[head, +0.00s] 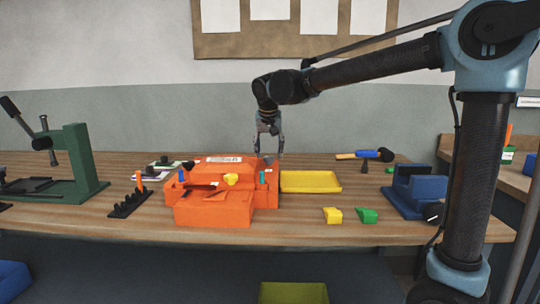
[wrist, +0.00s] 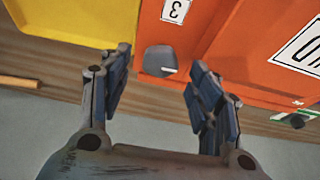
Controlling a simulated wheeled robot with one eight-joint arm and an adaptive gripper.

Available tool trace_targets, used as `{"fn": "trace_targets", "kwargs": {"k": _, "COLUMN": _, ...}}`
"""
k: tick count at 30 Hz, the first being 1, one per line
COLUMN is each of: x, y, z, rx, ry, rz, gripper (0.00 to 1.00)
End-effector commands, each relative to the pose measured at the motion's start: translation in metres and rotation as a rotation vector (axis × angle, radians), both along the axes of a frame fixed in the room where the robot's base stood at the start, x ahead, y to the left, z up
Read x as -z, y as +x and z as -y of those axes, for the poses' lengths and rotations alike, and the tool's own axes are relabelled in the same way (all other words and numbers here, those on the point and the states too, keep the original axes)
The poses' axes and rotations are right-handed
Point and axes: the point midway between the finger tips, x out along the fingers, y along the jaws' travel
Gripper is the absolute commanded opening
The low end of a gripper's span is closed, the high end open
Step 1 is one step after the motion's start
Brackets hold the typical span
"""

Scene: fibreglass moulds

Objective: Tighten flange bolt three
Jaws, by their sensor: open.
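The orange mould (head: 215,210) sits mid-table in the head view. In the wrist view its orange flange (wrist: 222,40) carries a white label with a 3 (wrist: 175,10), upside down. A grey bolt head (wrist: 160,60) with a small white mark sits beside that label, taken to be flange bolt three. My gripper (head: 268,150) points down at the mould's back right corner. In the wrist view my gripper (wrist: 158,70) is open, with one finger on each side of the bolt head in the picture. I see no contact; the height gap cannot be told.
A yellow tray (head: 310,181) lies right of the mould. A yellow wedge (head: 332,215) and a green wedge (head: 367,215) lie in front. A green press (head: 75,165) stands left, a blue vise (head: 415,190) right.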

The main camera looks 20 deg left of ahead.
Motion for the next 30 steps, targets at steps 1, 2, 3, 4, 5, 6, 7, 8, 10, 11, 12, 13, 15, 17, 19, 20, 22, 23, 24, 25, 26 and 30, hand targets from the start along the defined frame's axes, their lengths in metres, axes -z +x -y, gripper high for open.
{"fn": "trace_targets", "kwargs": {"k": 1, "x": -0.007, "y": -0.003, "z": 0.002, "rx": -0.001, "ry": 0.0, "rz": 0.0, "gripper": 0.57}}
{"fn": "trace_targets", "kwargs": {"k": 2, "x": -0.011, "y": -0.005, "z": 0.002, "rx": -0.001, "ry": 0.0, "rz": 0.0, "gripper": 0.57}}
{"fn": "trace_targets", "kwargs": {"k": 3, "x": -0.016, "y": -0.007, "z": 0.003, "rx": -0.001, "ry": 0.0, "rz": 0.0, "gripper": 0.57}}
{"fn": "trace_targets", "kwargs": {"k": 4, "x": -0.02, "y": -0.008, "z": 0.003, "rx": -0.001, "ry": 0.0, "rz": 0.0, "gripper": 0.57}}
{"fn": "trace_targets", "kwargs": {"k": 5, "x": -0.024, "y": -0.01, "z": 0.004, "rx": -0.001, "ry": -0.001, "rz": -0.001, "gripper": 0.57}}
{"fn": "trace_targets", "kwargs": {"k": 6, "x": -0.029, "y": -0.012, "z": 0.004, "rx": -0.001, "ry": -0.001, "rz": -0.001, "gripper": 0.57}}
{"fn": "trace_targets", "kwargs": {"k": 7, "x": -0.033, "y": -0.013, "z": 0.005, "rx": -0.001, "ry": -0.001, "rz": -0.001, "gripper": 0.57}}
{"fn": "trace_targets", "kwargs": {"k": 8, "x": -0.036, "y": -0.015, "z": 0.006, "rx": -0.001, "ry": -0.001, "rz": -0.001, "gripper": 0.57}}
{"fn": "trace_targets", "kwargs": {"k": 10, "x": -0.043, "y": -0.017, "z": 0.006, "rx": 0.0, "ry": 0.0, "rz": -0.001, "gripper": 0.57}}
{"fn": "trace_targets", "kwargs": {"k": 11, "x": -0.045, "y": -0.019, "z": 0.007, "rx": 0.0, "ry": 0.0, "rz": -0.001, "gripper": 0.57}}
{"fn": "trace_targets", "kwargs": {"k": 12, "x": -0.048, "y": -0.02, "z": 0.007, "rx": 0.0, "ry": 0.0, "rz": -0.001, "gripper": 0.57}}
{"fn": "trace_targets", "kwargs": {"k": 13, "x": -0.05, "y": -0.02, "z": 0.007, "rx": 0.0, "ry": 0.0, "rz": -0.001, "gripper": 0.57}}
{"fn": "trace_targets", "kwargs": {"k": 15, "x": -0.054, "y": -0.022, "z": 0.008, "rx": 0.0, "ry": 0.0, "rz": -0.001, "gripper": 0.57}}
{"fn": "trace_targets", "kwargs": {"k": 17, "x": -0.055, "y": -0.022, "z": 0.008, "rx": 0.0, "ry": 0.0, "rz": -0.001, "gripper": 0.57}}
{"fn": "trace_targets", "kwargs": {"k": 19, "x": -0.056, "y": -0.023, "z": 0.008, "rx": 0.0, "ry": 0.0, "rz": -0.001, "gripper": 0.57}}
{"fn": "trace_targets", "kwargs": {"k": 20, "x": -0.056, "y": -0.023, "z": 0.008, "rx": 0.0, "ry": 0.0, "rz": -0.001, "gripper": 0.57}}
{"fn": "trace_targets", "kwargs": {"k": 22, "x": -0.056, "y": -0.023, "z": 0.008, "rx": 0.0, "ry": 0.0, "rz": -0.001, "gripper": 0.57}}
{"fn": "trace_targets", "kwargs": {"k": 23, "x": -0.056, "y": -0.023, "z": 0.008, "rx": 0.0, "ry": 0.0, "rz": -0.001, "gripper": 0.57}}
{"fn": "trace_targets", "kwargs": {"k": 24, "x": -0.056, "y": -0.023, "z": 0.008, "rx": 0.0, "ry": 0.0, "rz": -0.001, "gripper": 0.57}}
{"fn": "trace_targets", "kwargs": {"k": 25, "x": -0.056, "y": -0.023, "z": 0.008, "rx": 0.0, "ry": 0.0, "rz": -0.001, "gripper": 0.57}}
{"fn": "trace_targets", "kwargs": {"k": 26, "x": -0.056, "y": -0.022, "z": 0.008, "rx": 0.0, "ry": 0.0, "rz": -0.001, "gripper": 0.57}}
{"fn": "trace_targets", "kwargs": {"k": 30, "x": -0.056, "y": -0.022, "z": 0.008, "rx": 0.0, "ry": 0.0, "rz": -0.001, "gripper": 0.57}}
